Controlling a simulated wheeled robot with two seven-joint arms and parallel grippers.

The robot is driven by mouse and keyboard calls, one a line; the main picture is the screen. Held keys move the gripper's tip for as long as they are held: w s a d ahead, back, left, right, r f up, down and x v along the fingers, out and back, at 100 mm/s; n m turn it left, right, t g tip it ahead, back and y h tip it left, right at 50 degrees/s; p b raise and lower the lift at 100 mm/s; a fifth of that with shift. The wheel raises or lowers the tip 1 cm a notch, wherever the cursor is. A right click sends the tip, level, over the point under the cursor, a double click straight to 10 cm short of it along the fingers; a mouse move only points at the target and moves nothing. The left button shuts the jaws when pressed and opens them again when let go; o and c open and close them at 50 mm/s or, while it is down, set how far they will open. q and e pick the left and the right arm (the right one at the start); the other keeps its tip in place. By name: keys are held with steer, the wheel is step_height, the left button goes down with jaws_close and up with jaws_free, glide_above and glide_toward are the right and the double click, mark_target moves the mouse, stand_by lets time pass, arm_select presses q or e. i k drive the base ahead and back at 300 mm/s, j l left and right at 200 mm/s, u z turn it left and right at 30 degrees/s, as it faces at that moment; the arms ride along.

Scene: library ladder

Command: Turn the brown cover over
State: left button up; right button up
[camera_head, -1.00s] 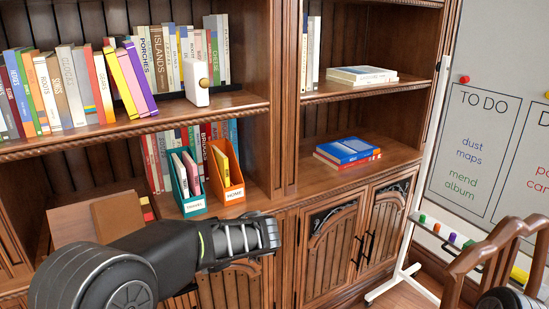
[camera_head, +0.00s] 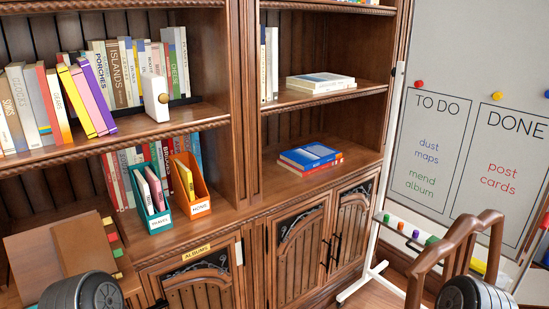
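An album with brown boards (camera_head: 35,262) lies on the lower left shelf. A second brown panel (camera_head: 86,245) rests across its right part, with coloured tabs (camera_head: 113,246) along the right edge. I cannot tell which panel is the cover or how far it is tilted. A rounded black part of my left arm hides the album's lower edge. Neither gripper is in view; only rounded arm parts show at the bottom left and bottom right.
A teal file box (camera_head: 155,218) and an orange one (camera_head: 197,206) stand right of the album, with bare shelf between. Blue-topped books (camera_head: 311,154) lie further right. A brown wooden rail (camera_head: 455,250) and a whiteboard (camera_head: 470,130) stand at the right.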

mark_target(85, 246)
steer(key=u, duration=1.2)
